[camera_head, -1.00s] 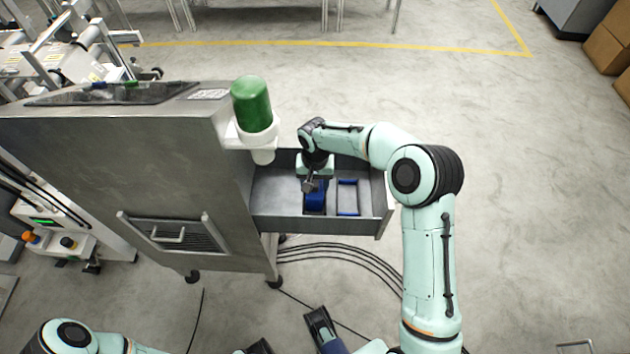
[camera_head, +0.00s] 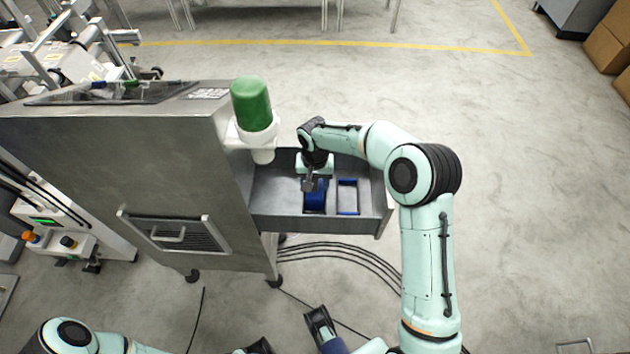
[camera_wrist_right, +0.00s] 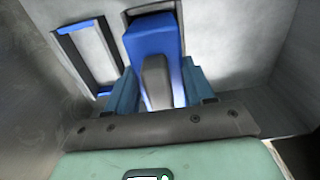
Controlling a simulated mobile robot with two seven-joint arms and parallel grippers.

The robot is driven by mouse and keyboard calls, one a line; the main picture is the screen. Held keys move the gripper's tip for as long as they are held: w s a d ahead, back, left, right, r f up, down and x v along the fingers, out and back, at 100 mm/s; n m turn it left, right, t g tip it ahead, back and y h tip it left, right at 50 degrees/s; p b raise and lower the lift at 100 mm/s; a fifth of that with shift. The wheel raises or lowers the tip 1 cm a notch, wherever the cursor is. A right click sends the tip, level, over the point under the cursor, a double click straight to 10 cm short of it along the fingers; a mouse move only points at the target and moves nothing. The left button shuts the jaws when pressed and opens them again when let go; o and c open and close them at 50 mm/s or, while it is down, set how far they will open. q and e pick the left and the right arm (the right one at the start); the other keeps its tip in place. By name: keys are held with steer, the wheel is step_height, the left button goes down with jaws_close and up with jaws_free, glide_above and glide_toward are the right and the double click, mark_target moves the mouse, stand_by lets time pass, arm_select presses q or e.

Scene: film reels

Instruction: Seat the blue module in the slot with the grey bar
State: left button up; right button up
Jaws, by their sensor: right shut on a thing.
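The blue module (camera_head: 317,197) is in the left of two slots in the open grey drawer, seen in the head view. It also shows in the wrist view (camera_wrist_right: 152,42), at the dark-edged slot opening. My right gripper (camera_head: 309,184) is over the module from above. In the wrist view its fingers (camera_wrist_right: 155,90) are shut on the module, on either side of the grey grip piece (camera_wrist_right: 155,78) on it. How deep the module sits is hard to tell. I cannot make out a separate grey bar at the slot.
The empty right slot (camera_head: 347,198) has blue strips at its ends, and also shows in the wrist view (camera_wrist_right: 91,56). The drawer's walls (camera_head: 300,226) stand close around. A green-topped white canister (camera_head: 251,105) on the metal cabinet (camera_head: 110,160) stands left of my right wrist.

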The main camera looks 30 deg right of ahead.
arm_select(q)
steer(key=shift+f+b, duration=0.4)
steer(key=shift+f, duration=0.05)
arm_select(e)
steer(key=shift+f, duration=0.6)
steer(key=o, duration=1)
arm_select(q)
steer(key=shift+r, duration=0.1)
arm_select(e)
steer(key=shift+r, duration=0.15)
steer(key=shift+r+p, duration=2.9)
steer(key=shift+r, duration=1.2)
steer(key=shift+r+p, duration=0.9)
steer(key=shift+r, duration=0.45)
arm_select(q)
step_height(320, 180, up, 6)
steer(key=s+g, duration=0.1)
steer(key=shift+s+r, duration=0.15)
steer(key=shift+s, duration=0.2)
arm_select(e)
steer(key=shift+f, duration=0.1)
